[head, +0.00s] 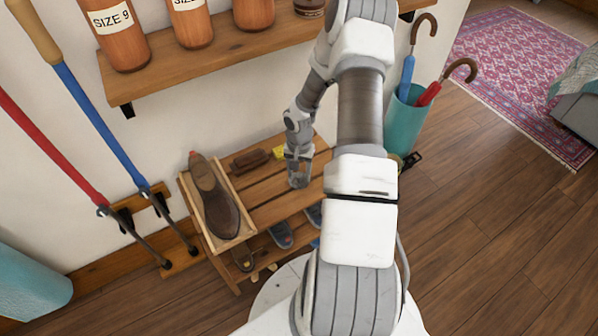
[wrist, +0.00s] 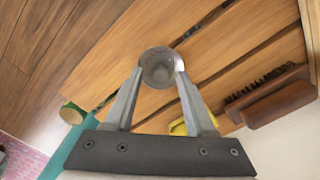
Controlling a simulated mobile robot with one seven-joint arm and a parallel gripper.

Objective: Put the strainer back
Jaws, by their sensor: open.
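A small round grey metal cup, which may be the strainer (wrist: 158,66), is on the slatted wooden bench in the wrist view. It sits between the tips of my gripper (wrist: 158,76), whose two fingers are spread open on either side of it. I cannot tell whether the fingers touch it. In the head view my gripper (head: 298,166) points down over the bench, and the cup (head: 298,180) shows small and unclear at its tip.
The bench (head: 280,205) also bears a wooden tray (head: 245,232) with a brown shoe (head: 215,200), a brush (head: 250,160) and a yellow item (head: 279,153). Shoes (head: 282,235) lie below. A shelf of bottles (head: 190,50) hangs above. A teal umbrella stand (head: 400,130) is right.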

